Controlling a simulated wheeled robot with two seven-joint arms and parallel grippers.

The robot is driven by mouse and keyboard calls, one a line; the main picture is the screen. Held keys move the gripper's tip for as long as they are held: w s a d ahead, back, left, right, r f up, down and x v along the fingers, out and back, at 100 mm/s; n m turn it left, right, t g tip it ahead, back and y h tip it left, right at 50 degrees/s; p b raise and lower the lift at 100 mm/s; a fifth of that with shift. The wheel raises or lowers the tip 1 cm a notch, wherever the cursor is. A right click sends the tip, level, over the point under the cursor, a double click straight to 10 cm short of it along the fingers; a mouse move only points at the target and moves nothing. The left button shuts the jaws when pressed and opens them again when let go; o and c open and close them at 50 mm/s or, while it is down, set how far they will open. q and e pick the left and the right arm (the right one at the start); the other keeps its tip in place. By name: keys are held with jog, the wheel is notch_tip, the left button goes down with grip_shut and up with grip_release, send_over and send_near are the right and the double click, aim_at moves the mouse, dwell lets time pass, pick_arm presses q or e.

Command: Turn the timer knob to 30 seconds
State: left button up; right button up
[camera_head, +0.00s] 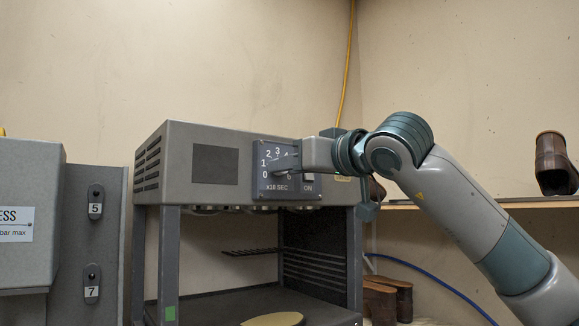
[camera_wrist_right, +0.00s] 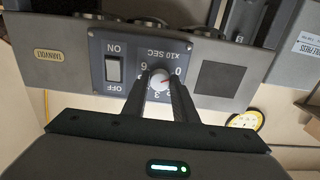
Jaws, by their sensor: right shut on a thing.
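The timer knob (camera_wrist_right: 159,80) is a pale round knob on the grey dial panel (camera_head: 268,187), which is marked 0 to 6 and "x10 SEC". My right gripper (camera_head: 290,163) reaches it from the right in the head view and hides most of it there. In the right wrist view, which is upside down, my right gripper's two dark fingers are closed on either side of the knob. A red pointer mark shows on the knob, on the 0 and 1 side of the dial; its exact reading is unclear because a finger covers the 1. My left gripper is not in view.
An ON/OFF rocker switch (camera_wrist_right: 114,69) sits beside the dial. The machine housing (camera_head: 180,135) has an open bay below it. A grey press (camera_head: 30,200) stands at left. A shelf (camera_head: 520,203) with a brown boot (camera_head: 553,163) is at right.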

pick_arm(q)
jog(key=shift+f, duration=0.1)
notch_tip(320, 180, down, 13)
jog(key=b, duration=1.3)
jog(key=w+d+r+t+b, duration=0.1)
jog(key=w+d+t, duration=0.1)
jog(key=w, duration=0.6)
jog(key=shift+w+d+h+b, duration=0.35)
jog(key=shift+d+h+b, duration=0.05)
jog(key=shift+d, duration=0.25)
pick_arm(e)
jog(key=shift+a+r+m, duration=0.1)
jog(key=shift+m, duration=11.9)
jog(key=o, duration=1)
jog(key=shift+o, duration=0.2)
